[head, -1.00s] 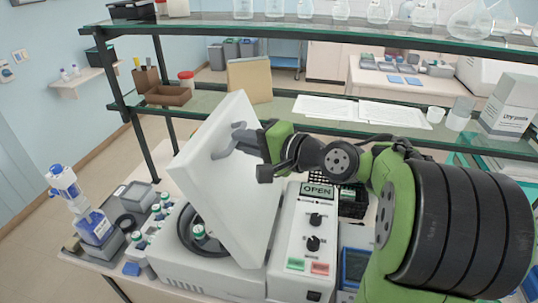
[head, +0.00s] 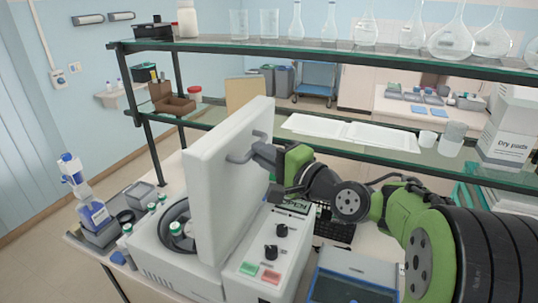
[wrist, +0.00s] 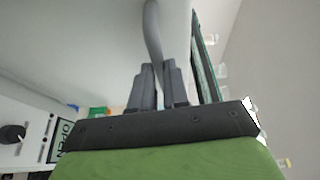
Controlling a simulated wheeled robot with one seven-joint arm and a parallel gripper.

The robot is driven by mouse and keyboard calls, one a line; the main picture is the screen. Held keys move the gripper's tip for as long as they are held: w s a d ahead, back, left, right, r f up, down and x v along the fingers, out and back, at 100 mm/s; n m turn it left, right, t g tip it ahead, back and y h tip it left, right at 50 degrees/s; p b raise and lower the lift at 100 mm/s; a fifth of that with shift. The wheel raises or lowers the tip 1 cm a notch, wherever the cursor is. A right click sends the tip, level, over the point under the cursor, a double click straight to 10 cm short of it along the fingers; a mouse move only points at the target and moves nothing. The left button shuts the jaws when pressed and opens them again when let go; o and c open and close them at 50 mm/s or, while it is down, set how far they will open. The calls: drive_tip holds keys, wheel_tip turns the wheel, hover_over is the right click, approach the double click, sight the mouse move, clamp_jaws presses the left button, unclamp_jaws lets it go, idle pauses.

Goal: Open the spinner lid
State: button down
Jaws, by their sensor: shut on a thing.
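The spinner (head: 165,262) is a white bench machine at the lower left of the head view. Its white lid (head: 222,180) stands raised, close to upright, and the round dark bowl (head: 178,222) shows at its left. A green-capped item sits in the bowl. My gripper (head: 262,155) is at the lid's right face, shut on the grey lid handle (head: 240,157). In the wrist view the handle (wrist: 153,35) runs down between the two fingers (wrist: 157,82).
A control panel with green and red buttons (head: 259,272) is right of the lid. A glass shelf (head: 350,150) with papers runs behind. Green-capped bottles (head: 152,207) and a wash bottle (head: 92,210) stand at the left.

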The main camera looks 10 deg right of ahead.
drive_tip(key=shift+a+f, duration=0.1)
drive_tip(key=shift+f, duration=0.4)
drive_tip(key=c, duration=1.4)
unclamp_jaws()
drive_tip(key=shift+o, duration=1.4)
drive_tip(key=shift+w+a, duration=0.25)
drive_tip(key=shift+a, duration=0.05)
drive_tip(key=shift+r, duration=0.1)
